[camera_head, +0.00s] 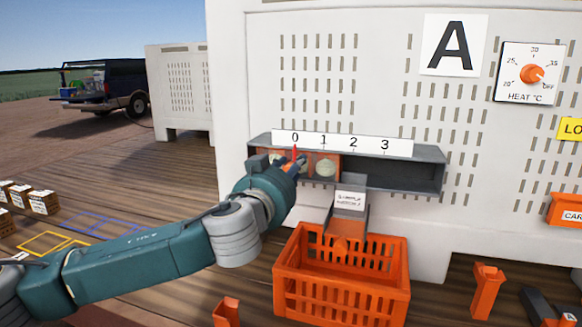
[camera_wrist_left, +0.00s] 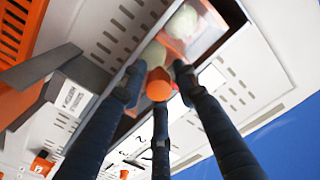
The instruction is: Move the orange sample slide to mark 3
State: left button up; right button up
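The orange sample slide (camera_head: 326,165) sits in a grey channel under a white scale marked 0 to 3. Pale round onions show in its openings. A red pointer (camera_head: 295,153) stands under mark 0. Mark 3 (camera_head: 385,145) is further right, above an empty stretch of channel. My left gripper (camera_head: 287,166) is at the slide's left part and hides some of it. In the left wrist view, its fingers (camera_wrist_left: 158,84) are spread around the slide's round orange knob (camera_wrist_left: 158,91), with gaps visible beside it. My right gripper is not in view.
A grey chute (camera_head: 350,205) with a label leads down from the channel to an orange crate (camera_head: 340,290). A white perforated wall with a heat dial (camera_head: 532,74) stands behind. The channel right of the slide (camera_head: 405,175) is clear.

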aim_at(324, 165)
pick_arm(q)
grip_shut()
jog(key=shift+d+f, duration=0.1)
jog(key=shift+d, duration=0.2)
jog(key=d+b, duration=0.1)
jog(key=b, duration=0.1)
jog(key=s+d+b, duration=0.1)
jog(key=d+b, duration=0.1)
jog(key=shift+s, duration=0.1)
jog(key=shift+s+d+r, duration=0.15)
jog(key=shift+s+d, duration=0.05)
jog(key=shift+d, duration=0.5)
jog(key=shift+s+d+r, duration=0.1)
jog(key=shift+s+d, duration=0.1)
jog(key=shift+d, duration=0.5)
jog(key=shift+a, duration=0.1)
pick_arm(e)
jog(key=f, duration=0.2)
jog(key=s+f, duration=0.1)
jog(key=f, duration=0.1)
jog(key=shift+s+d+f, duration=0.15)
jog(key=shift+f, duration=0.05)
pick_arm(q)
grip_release()
jog(key=shift+a, duration=0.1)
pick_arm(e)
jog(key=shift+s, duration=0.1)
